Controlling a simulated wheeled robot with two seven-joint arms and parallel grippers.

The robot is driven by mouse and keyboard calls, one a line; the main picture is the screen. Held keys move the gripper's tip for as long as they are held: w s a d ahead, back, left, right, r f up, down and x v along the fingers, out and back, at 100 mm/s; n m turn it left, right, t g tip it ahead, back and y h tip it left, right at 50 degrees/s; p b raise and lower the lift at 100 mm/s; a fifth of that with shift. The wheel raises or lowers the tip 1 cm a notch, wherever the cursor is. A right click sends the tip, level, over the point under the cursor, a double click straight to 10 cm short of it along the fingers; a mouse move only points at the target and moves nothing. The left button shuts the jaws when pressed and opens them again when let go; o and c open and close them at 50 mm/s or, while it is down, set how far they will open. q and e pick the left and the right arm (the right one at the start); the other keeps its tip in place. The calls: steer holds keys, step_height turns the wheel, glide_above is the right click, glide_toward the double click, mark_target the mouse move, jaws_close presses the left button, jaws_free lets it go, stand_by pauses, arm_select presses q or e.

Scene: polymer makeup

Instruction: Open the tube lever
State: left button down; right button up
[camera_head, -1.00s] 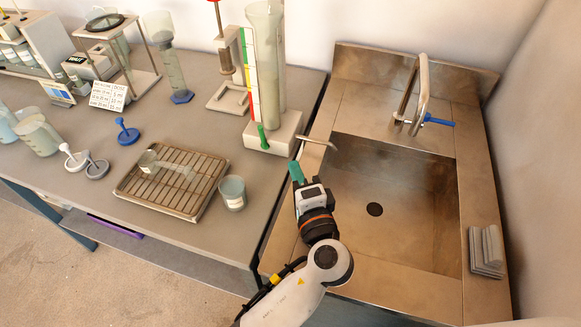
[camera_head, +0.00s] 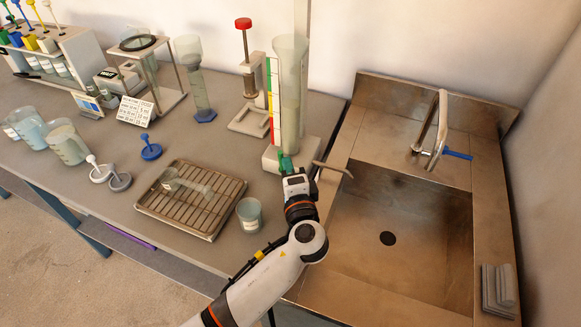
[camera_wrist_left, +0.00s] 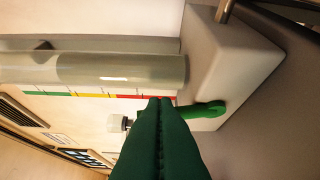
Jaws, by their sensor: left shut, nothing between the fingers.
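A tall clear tube (camera_head: 291,75) stands upright on a pale base block (camera_head: 271,157) beside a coloured scale strip. In the left wrist view the tube (camera_wrist_left: 120,71) lies sideways across the picture, with its block (camera_wrist_left: 225,62) at right. A green lever (camera_wrist_left: 205,110) sticks out of the block near the tube's foot. My left gripper (camera_head: 285,160) is at the front of the block and hides the lever in the head view. Its green fingers (camera_wrist_left: 160,102) are shut and empty, their tips close beside the lever; I cannot tell whether they touch. My right gripper is out of view.
A metal spout (camera_head: 333,168) reaches from the block toward the sink (camera_head: 400,225), close to my left gripper. A beaker (camera_head: 249,214) and a wire rack tray (camera_head: 150,205) stand to the left. A red-topped stand (camera_head: 248,85) is behind. The sink basin is clear.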

arm_select(q)
steer(key=shift+a+r, duration=0.1)
stand_by(0.7)
steer(key=shift+a+n+p, duration=0.1)
steer(key=shift+n+p, duration=0.2)
steer(key=shift+w+a+r+n+g+h+p, duration=0.3)
steer(key=shift+a+r+n+g+p, duration=0.15)
steer(key=shift+n+g+p, duration=0.45)
steer(key=a+n+g+h+p, duration=0.1)
steer(key=n+p, duration=0.1)
steer(key=p, duration=0.2)
steer(key=w+a+n+g+h+p, duration=0.1)
steer(key=a+n+h+p, duration=0.1)
steer(key=p, duration=0.2)
steer(key=shift+w+a+g+p, duration=0.15)
steer(key=shift+a+g+p, duration=0.15)
steer(key=shift+g+p, duration=0.1)
steer(key=shift+w+a+f+n+g+h+p, duration=0.25)
steer(key=shift+a+f+n+g+h+p, duration=0.25)
steer(key=shift+n+p, duration=0.5)
steer(key=shift+a+f+p, duration=0.15)
steer(key=shift+f+p, duration=0.2)
steer(key=shift+w+a+f, duration=0.1)
